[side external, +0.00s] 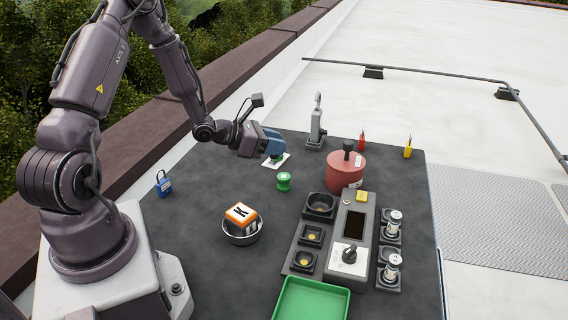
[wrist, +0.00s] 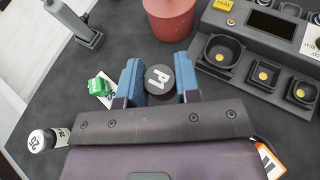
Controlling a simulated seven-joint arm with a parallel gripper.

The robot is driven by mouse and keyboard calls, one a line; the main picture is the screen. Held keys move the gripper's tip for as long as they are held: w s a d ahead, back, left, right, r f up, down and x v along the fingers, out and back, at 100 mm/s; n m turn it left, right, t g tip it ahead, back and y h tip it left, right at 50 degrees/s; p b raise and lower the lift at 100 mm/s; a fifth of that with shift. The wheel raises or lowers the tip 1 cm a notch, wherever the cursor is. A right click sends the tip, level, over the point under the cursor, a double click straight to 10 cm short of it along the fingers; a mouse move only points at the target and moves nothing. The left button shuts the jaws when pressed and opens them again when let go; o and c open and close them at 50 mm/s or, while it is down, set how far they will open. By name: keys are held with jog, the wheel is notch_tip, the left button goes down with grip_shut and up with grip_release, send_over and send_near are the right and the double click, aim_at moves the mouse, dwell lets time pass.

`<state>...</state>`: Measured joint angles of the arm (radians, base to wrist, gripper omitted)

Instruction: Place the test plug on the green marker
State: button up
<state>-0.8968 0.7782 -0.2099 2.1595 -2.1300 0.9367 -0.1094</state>
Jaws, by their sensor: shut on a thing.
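My gripper (side external: 273,143) has blue fingers and is raised above the dark table, near its back edge. In the wrist view my gripper (wrist: 159,80) is shut on the test plug (wrist: 159,81), whose dark round top carries white lettering like P1. In the side view the near finger hides the plug.
A red pot (side external: 345,172) and a grey tester with sockets (side external: 352,222) stand to the right. A grey upright tool (side external: 316,130) stands behind. A bowl (side external: 242,236) with an orange-white box, a green tray (side external: 311,301) and a blue padlock (side external: 163,185) are nearer.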

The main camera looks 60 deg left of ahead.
jog(key=w+f, duration=0.1)
jog(key=f, duration=0.1)
jog(key=w+a+f, duration=0.1)
jog(key=w+f, duration=0.1)
jog(key=shift+a, duration=0.15)
jog(key=shift+w+a+f, duration=0.1)
jog(key=shift+w+f, duration=0.05)
jog(key=shift+f, duration=0.8)
jog(key=shift+w+f, duration=0.1)
jog(key=shift+f, duration=0.8)
jog(key=shift+f, duration=0.1)
jog(key=o, duration=0.9)
